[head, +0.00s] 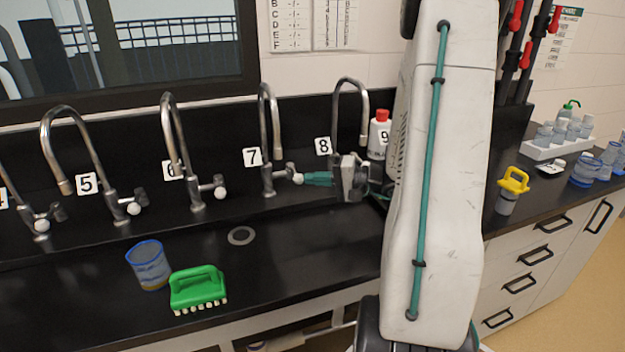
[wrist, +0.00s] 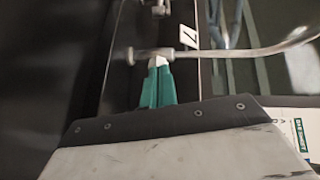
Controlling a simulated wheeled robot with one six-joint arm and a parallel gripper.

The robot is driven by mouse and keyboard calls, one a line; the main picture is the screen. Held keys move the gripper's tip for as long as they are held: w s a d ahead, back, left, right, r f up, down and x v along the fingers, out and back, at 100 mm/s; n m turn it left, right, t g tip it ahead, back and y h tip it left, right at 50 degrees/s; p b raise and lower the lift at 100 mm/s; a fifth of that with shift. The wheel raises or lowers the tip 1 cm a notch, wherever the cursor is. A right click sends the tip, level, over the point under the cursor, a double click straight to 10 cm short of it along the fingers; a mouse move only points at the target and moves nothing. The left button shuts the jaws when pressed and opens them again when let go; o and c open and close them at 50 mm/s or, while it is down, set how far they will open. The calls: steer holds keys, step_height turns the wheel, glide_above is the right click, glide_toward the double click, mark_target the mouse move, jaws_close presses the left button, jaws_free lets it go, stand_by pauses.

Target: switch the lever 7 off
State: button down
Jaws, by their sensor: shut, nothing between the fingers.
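The tap marked 7 (head: 265,130) stands on the black bench, left of my gripper in the head view. Its lever 7 (head: 297,178) has a pale round knob at the right side of the tap body. My gripper (head: 305,178) has teal fingers that are shut and point left, with the tips at the knob. In the wrist view, the closed fingertips (wrist: 159,62) are at the metal tap body (wrist: 150,54), beside the label 7 (wrist: 188,37). I cannot tell whether they touch the lever. The tips partly hide it.
Taps 6 (head: 172,130) and 8 (head: 350,90) stand on either side. A green brush (head: 198,287) and a blue-rimmed beaker (head: 149,268) are at the front left. A red-capped bottle (head: 379,138) stands behind my arm. The bench in front of tap 7 is mostly clear.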

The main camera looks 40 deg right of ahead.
steer(key=s+a+v, duration=0.1)
steer(key=a+v, duration=0.1)
steer(key=v, duration=1.1)
steer(key=shift+d+r, duration=0.1)
steer(key=shift+r, duration=0.05)
